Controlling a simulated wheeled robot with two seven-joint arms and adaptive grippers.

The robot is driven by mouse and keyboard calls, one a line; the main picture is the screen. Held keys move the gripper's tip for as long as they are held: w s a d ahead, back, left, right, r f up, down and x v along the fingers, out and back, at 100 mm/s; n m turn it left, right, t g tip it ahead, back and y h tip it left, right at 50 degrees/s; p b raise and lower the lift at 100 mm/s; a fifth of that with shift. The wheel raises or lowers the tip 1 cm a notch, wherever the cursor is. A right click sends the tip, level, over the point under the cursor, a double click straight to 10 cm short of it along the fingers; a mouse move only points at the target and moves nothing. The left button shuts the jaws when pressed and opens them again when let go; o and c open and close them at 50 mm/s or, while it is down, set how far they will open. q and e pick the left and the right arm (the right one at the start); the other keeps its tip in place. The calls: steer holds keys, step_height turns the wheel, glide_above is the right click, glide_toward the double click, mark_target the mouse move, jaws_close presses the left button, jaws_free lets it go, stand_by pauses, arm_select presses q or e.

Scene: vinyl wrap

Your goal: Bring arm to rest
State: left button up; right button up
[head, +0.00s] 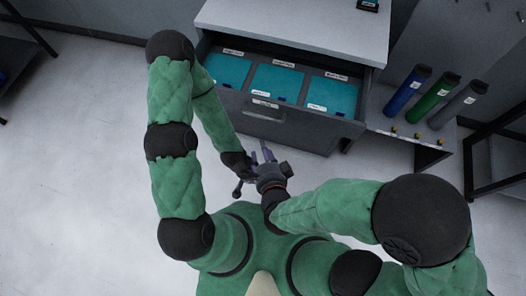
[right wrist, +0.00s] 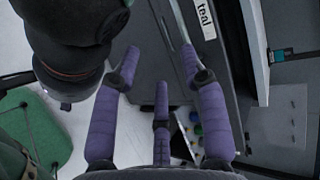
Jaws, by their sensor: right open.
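My right gripper (head: 264,155) has purple fingers and hangs low in front of the open drawer in the head view. In the right wrist view its fingers (right wrist: 160,65) are spread apart, with nothing between them. My left arm bends down from the left in the head view. Its dark wrist end lies right beside my right gripper and largely overlaps it there, so the left fingers cannot be made out clearly. A dark link of my arm also fills the upper left of the right wrist view, close to the right fingers.
A grey cabinet (head: 300,28) has its drawer (head: 300,133) pulled out, with teal sheets (head: 276,84) in three labelled compartments. Blue (head: 407,90), green (head: 434,97) and grey (head: 459,105) rolls stand on a shelf at right.

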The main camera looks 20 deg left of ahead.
steer(key=shift+w, duration=0.1)
stand_by(0.4)
steer(key=w+d+f+n+g+h, duration=0.1)
steer(key=w+d+f+n+g, duration=0.15)
steer(key=d+f, duration=0.3)
steer(key=w+d+f+n+g+h, duration=0.2)
steer(key=d+f+n+g, duration=0.15)
steer(key=f, duration=0.25)
steer(key=s+d+f+n+g+y, duration=0.1)
steer(key=s+d+f+n+g, duration=0.4)
steer(key=d+f, duration=0.4)
steer(key=shift+s+d+f, duration=0.4)
steer(key=shift+s+f, duration=0.25)
steer(key=shift+f, duration=0.65)
